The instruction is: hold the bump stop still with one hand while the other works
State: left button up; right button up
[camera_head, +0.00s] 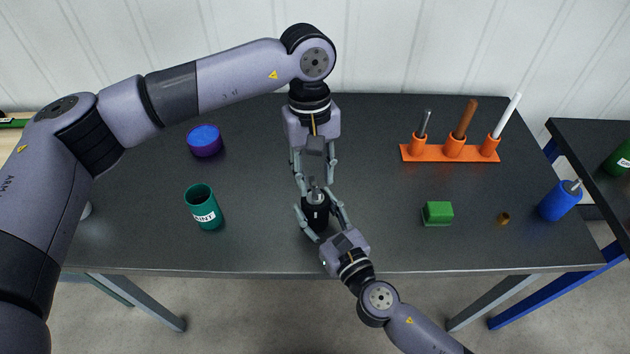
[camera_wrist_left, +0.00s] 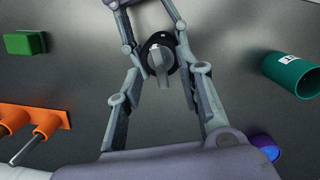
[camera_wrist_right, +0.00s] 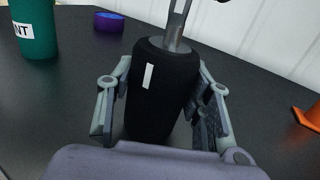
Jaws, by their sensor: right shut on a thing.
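The bump stop (camera_head: 318,216) is a black cylinder with a white mark and a grey metal shaft on top. It stands upright near the front middle of the table. My right gripper (camera_head: 321,212) is shut on its sides, as the right wrist view also shows with the black bump stop (camera_wrist_right: 158,90) between the fingers. My left gripper (camera_head: 315,182) points down from above, its fingers apart on either side of the grey shaft, with visible gaps. The left wrist view shows the shaft top (camera_wrist_left: 160,60) between those fingers. The bump stop's base is partly hidden.
A green paint cup (camera_head: 204,212) and a purple-blue round container (camera_head: 205,141) stand left. An orange rack (camera_head: 452,153) with several rods stands back right. A green block (camera_head: 437,213), small brown piece (camera_head: 503,219) and blue cylinder (camera_head: 560,202) lie right. Bare table separates them.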

aim_at(312, 177)
pick_arm(q)
notch_tip(312, 177, up, 8)
jog(key=w, duration=0.1)
jog(key=shift+w+a, duration=0.15)
jog(key=shift+a, duration=0.05)
jog(key=shift+o, duration=1.1)
jog(key=shift+r, duration=0.5)
jog(key=o, duration=0.4)
jog(key=n, duration=0.3)
jog(key=shift+s+a+n+t, duration=0.2)
jog(key=shift+n+t, duration=0.1)
jog(key=shift+n, duration=0.1)
jog(key=shift+o, duration=0.4)
jog(key=n, duration=0.4)
jog(key=shift+s+t, duration=0.25)
jog(key=shift+t, duration=0.05)
jog(key=f+n, duration=0.3)
jog(key=f, duration=0.1)
jog(key=f+n, duration=0.3)
jog(key=f, duration=0.1)
jog(key=d+f+n+t+h, duration=0.1)
jog(key=f+n, duration=0.3)
jog(key=shift+s, duration=0.4)
jog(key=shift+r, duration=0.1)
jog(key=shift+c, duration=0.3)
